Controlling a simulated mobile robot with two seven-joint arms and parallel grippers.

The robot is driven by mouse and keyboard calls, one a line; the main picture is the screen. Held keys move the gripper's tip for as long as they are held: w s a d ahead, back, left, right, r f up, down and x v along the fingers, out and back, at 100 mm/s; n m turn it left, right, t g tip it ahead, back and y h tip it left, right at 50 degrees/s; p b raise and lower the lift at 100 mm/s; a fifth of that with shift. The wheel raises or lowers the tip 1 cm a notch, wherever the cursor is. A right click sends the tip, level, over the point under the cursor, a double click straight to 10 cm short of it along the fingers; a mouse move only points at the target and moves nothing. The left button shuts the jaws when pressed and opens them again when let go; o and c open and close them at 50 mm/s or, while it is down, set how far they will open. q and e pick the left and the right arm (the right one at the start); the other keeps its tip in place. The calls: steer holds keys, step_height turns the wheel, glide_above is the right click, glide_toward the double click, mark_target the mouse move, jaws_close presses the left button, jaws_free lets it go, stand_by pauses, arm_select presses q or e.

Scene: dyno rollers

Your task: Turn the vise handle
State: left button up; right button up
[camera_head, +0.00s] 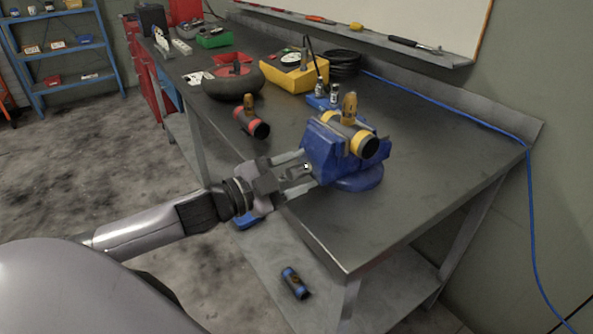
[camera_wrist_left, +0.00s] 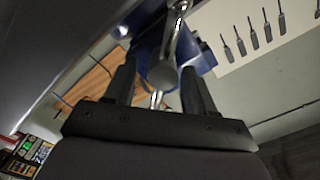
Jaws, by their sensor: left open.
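The blue vise (camera_head: 345,155) is mounted near the front edge of the workbench, with a yellow roller (camera_head: 352,136) with black ends in its jaws. My left gripper (camera_head: 305,168) is at the vise's front, fingers pointing at it. In the left wrist view its two fingers (camera_wrist_left: 160,75) are open on either side of the round screw end (camera_wrist_left: 162,72). The metal vise handle (camera_wrist_left: 176,32) crosses there as a slanted bar, with its lower end showing between the fingers. I cannot tell whether the fingers touch it. In the head view the handle is mostly hidden by the gripper.
A red roller (camera_head: 251,123) lies on the workbench (camera_head: 430,185) left of the vise. Behind are a black round item (camera_head: 232,82), a yellow bin (camera_head: 293,76) and small bottles. A blue roller (camera_head: 295,283) lies on the lower shelf. The bench top right of the vise is clear.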

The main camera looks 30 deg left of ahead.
arm_select(q)
steer(key=c, duration=1)
steer(key=shift+m, duration=0.5)
steer(key=shift+d+f+m+p, duration=0.15)
steer(key=shift+m+p, duration=0.45)
steer(key=shift+m, duration=0.6)
steer(key=shift+f+m, duration=0.2)
steer(key=shift+m, duration=1.2)
